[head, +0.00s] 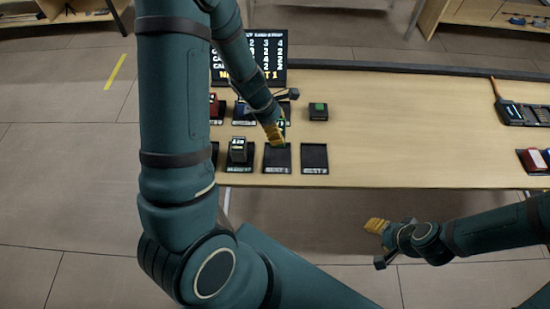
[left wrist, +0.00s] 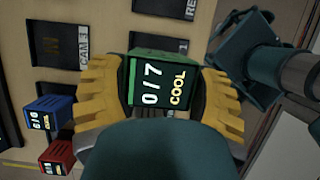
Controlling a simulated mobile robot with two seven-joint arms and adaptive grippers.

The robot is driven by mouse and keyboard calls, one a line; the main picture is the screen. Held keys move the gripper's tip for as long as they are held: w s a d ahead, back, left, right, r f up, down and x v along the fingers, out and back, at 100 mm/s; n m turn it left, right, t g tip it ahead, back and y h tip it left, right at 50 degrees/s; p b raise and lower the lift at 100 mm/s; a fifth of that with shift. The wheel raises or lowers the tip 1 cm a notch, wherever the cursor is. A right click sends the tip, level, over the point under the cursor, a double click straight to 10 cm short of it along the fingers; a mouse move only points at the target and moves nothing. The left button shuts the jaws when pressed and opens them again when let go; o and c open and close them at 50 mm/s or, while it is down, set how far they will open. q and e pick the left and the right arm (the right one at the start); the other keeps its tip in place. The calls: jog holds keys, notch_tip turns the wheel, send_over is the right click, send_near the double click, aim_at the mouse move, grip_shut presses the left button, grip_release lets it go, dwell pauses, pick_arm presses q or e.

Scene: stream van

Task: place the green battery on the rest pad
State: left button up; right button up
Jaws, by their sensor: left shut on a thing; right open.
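The green battery (left wrist: 150,90), labelled "0/7 COOL", sits between the yellow fingers of my left gripper (left wrist: 158,95), which is shut on it. In the head view my left gripper (head: 275,133) is over the front row of dark pads, just behind a bare pad (head: 277,160) whose label seems to begin with "REST". Another bare rest pad (head: 314,160) lies to its right. The battery is mostly hidden there, and I cannot tell whether it touches anything. My right gripper (head: 377,226) is open and empty, in front of the table's front edge.
A grey battery (head: 238,150) stands on a pad to the left. Red (left wrist: 57,156) and blue (left wrist: 48,112) batteries stand nearby. A small green-topped dark block (head: 318,111) sits behind. A lettered board (head: 260,58) stands at the back. The table's middle (head: 420,130) is clear.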

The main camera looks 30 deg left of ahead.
pick_arm(q)
jog(key=f+b, duration=0.1)
jog(key=f, duration=0.1)
jog(key=f+b, duration=0.1)
jog(key=f, duration=0.2)
jog(key=shift+w+f, duration=0.2)
jog(key=shift+f, duration=0.15)
jog(key=shift+s+f, duration=0.1)
jog(key=shift+f, duration=0.4)
jog(key=shift+f+b, duration=0.7)
jog(key=shift+f, duration=0.7)
jog(key=shift+f, duration=0.15)
jog(key=o, duration=1.4)
